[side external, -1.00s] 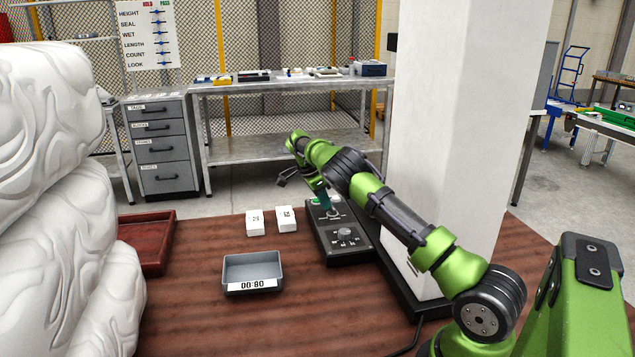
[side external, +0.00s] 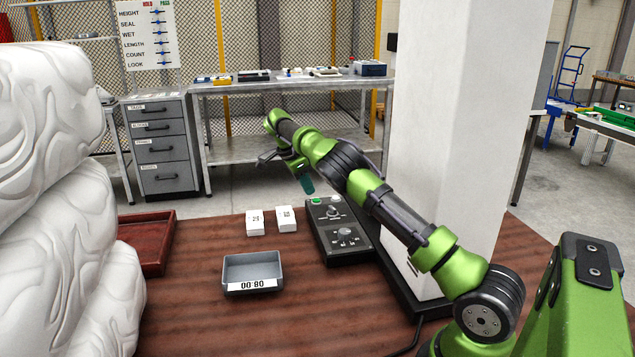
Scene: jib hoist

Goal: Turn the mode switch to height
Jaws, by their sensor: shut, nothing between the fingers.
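The dark control box (side external: 328,246) lies on the brown table, left of the white pillar. On its top are a lower knob (side external: 346,236), an upper knob (side external: 333,212) and a green button (side external: 316,200) near the far end. Their labels are too small to read, so I cannot tell which knob is the mode switch or where it points. My gripper (side external: 307,186) is shut and empty. It hangs above the far end of the box, apart from the knobs.
A grey tray (side external: 252,258) marked 08:00 and two white labelled blocks (side external: 255,222), (side external: 287,219) stand left of the box. A red-brown tray (side external: 157,243) and white sacks (side external: 60,200) are further left. The white pillar (side external: 455,140) stands close on the right.

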